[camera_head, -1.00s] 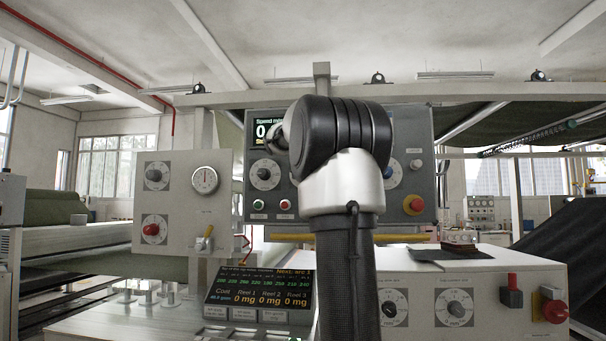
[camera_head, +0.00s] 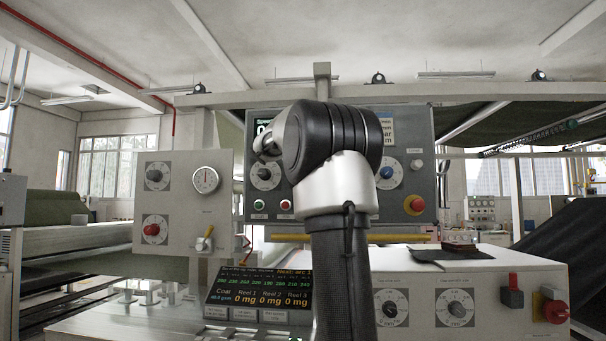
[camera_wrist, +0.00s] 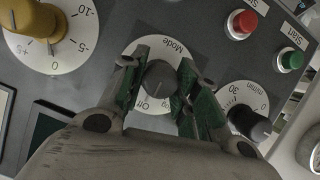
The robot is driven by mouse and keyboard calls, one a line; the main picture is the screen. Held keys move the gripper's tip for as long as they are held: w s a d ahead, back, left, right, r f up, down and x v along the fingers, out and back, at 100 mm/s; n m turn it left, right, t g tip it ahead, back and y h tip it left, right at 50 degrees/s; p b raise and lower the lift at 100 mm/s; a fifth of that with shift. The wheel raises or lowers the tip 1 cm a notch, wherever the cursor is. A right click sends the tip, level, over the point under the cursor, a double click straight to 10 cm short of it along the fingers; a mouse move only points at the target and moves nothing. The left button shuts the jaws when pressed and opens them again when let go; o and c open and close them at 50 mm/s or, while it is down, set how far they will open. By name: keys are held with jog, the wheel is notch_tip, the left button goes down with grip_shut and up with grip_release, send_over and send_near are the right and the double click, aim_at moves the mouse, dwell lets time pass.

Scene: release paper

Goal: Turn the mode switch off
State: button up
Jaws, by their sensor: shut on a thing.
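The mode switch (camera_wrist: 158,82) is a dark round knob on a white dial marked "Mode", in the middle of the wrist view. An "Off" mark is printed on its dial. The picture is turned, so the lettering appears upside down. My gripper (camera_wrist: 160,92) has its two green-padded fingers on either side of the knob and is shut on it. Which mark the knob points at is hard to tell. In the camera_head view my arm hides the switch and the gripper against the dark control panel (camera_head: 415,130).
In the wrist view, a yellow knob (camera_wrist: 34,20) is at left, the m/min knob (camera_wrist: 250,123) at right, and red (camera_wrist: 242,22) and green (camera_wrist: 291,60) buttons at upper right. The camera_head view shows a red emergency knob (camera_head: 414,204) and a lower screen (camera_head: 262,289).

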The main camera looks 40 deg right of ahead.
dwell(0.3)
jog(key=o, duration=1)
jog(key=shift+a, duration=0.1)
jog(key=v, duration=1.2)
